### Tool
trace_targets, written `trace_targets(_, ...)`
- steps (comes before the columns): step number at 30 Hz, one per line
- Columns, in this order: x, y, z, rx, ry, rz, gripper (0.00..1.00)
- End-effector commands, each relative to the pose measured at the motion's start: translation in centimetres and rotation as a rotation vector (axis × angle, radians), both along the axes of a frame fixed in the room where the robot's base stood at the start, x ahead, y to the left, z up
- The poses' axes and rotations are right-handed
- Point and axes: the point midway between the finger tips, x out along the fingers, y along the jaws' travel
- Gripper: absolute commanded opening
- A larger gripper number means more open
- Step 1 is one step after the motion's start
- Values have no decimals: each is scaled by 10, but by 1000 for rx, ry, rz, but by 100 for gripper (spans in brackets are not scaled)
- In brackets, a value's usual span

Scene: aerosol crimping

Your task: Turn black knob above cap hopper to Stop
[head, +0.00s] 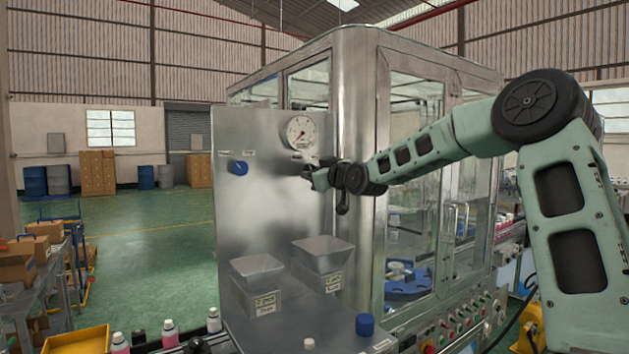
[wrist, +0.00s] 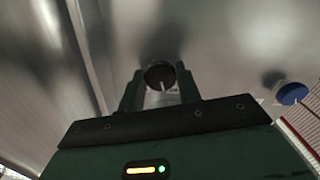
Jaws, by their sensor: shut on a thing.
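The black knob (wrist: 160,74) shows in the wrist view between the two fingers of my gripper (wrist: 160,88). It is round and dark, with a pale pointer line. My gripper is shut on it. In the head view my gripper (head: 314,176) is at the steel panel (head: 270,215), below the round gauge, and it hides the knob. Labels by the knob are too small or covered to read, so I cannot tell which mark the pointer meets.
A blue knob (head: 238,168) sits left on the same panel, and it also shows in the wrist view (wrist: 292,94). A white gauge (head: 302,132) is just above my gripper. A glass-doored machine (head: 420,180) stands right. A blue cap (head: 365,324) is on the ledge.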

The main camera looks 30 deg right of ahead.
Motion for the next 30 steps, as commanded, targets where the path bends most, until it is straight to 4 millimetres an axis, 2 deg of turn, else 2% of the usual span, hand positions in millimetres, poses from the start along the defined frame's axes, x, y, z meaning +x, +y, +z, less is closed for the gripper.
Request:
trace_targets(21,0,1,-3,680,23,-1,11)
trace_targets(30,0,2,-3,919,31,-1,11)
